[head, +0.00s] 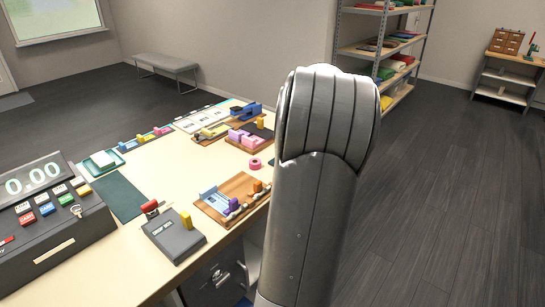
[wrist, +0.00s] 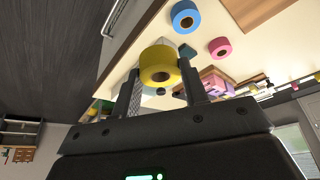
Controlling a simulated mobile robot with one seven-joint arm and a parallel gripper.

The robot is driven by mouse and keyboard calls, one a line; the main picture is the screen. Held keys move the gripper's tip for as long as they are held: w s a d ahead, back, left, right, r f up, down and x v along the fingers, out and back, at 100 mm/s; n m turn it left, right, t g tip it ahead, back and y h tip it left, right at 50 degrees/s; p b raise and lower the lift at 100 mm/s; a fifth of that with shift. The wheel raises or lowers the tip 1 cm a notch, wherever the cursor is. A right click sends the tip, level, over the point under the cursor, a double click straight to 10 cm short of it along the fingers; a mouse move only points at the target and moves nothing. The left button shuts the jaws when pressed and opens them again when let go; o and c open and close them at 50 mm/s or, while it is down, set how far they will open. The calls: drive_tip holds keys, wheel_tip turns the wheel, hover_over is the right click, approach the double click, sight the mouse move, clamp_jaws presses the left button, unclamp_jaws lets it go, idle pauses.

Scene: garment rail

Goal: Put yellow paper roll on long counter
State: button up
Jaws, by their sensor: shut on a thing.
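The yellow paper roll (wrist: 159,66) is between the fingers of my gripper (wrist: 160,85) in the wrist view. My gripper is shut on it, and the roll's round hole faces the camera. The long counter (head: 130,180) has a pale top in the head view, and its top also shows in the wrist view (wrist: 216,20), beyond the roll. I cannot tell how far the roll is from the counter surface. In the head view my own arm covers the right end of the counter, and the gripper and yellow roll are hidden there.
A pink roll (head: 254,163) and a wooden board with small parts (head: 232,199) are on the counter. A blue roll (wrist: 186,16) shows in the wrist view. A cash register (head: 50,225) and a grey box (head: 173,236) stand nearer. Bare counter lies around the middle.

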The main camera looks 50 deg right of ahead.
drive_tip(key=shift+s+r, duration=0.25)
drive_tip(key=shift+s, duration=0.1)
drive_tip(key=shift+r, duration=0.5)
drive_tip(key=r, duration=0.4)
drive_tip(key=shift+w+r, duration=0.2)
drive_tip(key=shift+r, duration=0.05)
drive_tip(key=w+a+n+y, duration=0.1)
drive_tip(key=w+a+n, duration=0.2)
drive_tip(key=w+a, duration=1.55)
drive_tip(key=w+a+n+y, duration=0.15)
drive_tip(key=w+a, duration=0.25)
drive_tip(key=a, duration=1)
drive_tip(key=w+a+n, duration=0.3)
drive_tip(key=a, duration=1.1)
drive_tip(key=s+a+n+y, duration=0.1)
drive_tip(key=s+a+n, duration=0.15)
drive_tip(key=a, duration=1.15)
drive_tip(key=s+a+n, duration=0.1)
drive_tip(key=s+a, duration=0.2)
drive_tip(key=a, duration=1.1)
drive_tip(key=s+a+n+y, duration=0.2)
drive_tip(key=s+a+n, duration=0.1)
drive_tip(key=s+a, duration=1.4)
drive_tip(key=a+f, duration=0.4)
drive_tip(key=s+a+f, duration=0.1)
drive_tip(key=a+f, duration=0.7)
drive_tip(key=shift+s+a+f, duration=0.1)
drive_tip(key=shift+s+f, duration=0.05)
drive_tip(key=shift+s, duration=0.25)
drive_tip(key=shift+f, duration=2)
